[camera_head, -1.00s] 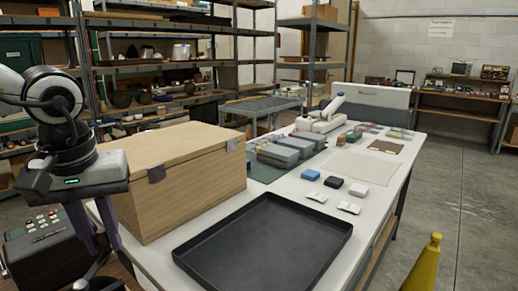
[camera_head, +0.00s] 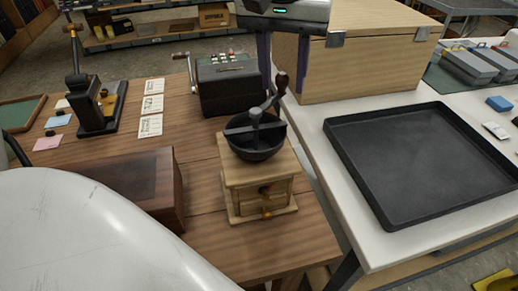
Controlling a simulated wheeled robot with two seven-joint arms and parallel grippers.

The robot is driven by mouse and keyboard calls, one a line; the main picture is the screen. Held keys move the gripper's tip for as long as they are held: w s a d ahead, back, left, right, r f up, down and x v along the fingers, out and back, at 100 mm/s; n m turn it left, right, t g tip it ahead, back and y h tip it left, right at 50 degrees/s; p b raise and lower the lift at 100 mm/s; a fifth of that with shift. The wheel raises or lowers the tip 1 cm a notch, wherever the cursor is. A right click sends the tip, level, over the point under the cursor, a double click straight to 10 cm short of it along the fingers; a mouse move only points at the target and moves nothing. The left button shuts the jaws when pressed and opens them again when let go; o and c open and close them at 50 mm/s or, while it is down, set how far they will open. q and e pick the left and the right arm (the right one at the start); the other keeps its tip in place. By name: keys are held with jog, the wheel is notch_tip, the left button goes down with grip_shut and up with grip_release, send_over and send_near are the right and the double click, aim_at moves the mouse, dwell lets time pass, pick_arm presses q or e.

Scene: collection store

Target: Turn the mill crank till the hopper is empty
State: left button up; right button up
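The mill (camera_head: 257,185) is a light wooden box with a small drawer. It stands on the brown table near its right edge. Its black bowl-shaped hopper (camera_head: 253,149) is on top with a bar across it; I cannot tell what is inside. The crank (camera_head: 268,103) rises from the hopper's centre to a dark wooden knob (camera_head: 281,81). My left gripper (camera_head: 283,88) comes down from the top edge, its two dark fingers apart. The knob shows between them in the picture; no contact is clear. My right gripper is not in view.
A dark keyed machine (camera_head: 226,85) stands just behind the mill. A brown wooden box (camera_head: 135,185) is to its left. At right, a white table (camera_head: 345,200) holds a black tray (camera_head: 345,155) and a large wooden chest (camera_head: 365,75). Small cards (camera_head: 151,104) lie at left.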

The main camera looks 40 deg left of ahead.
pick_arm(q)
jog(key=shift+s, duration=0.1)
notch_tip(320, 180, up, 5)
jog(key=p, duration=0.4)
jog(key=shift+f, duration=0.1)
jog(key=shift+r, duration=1.05)
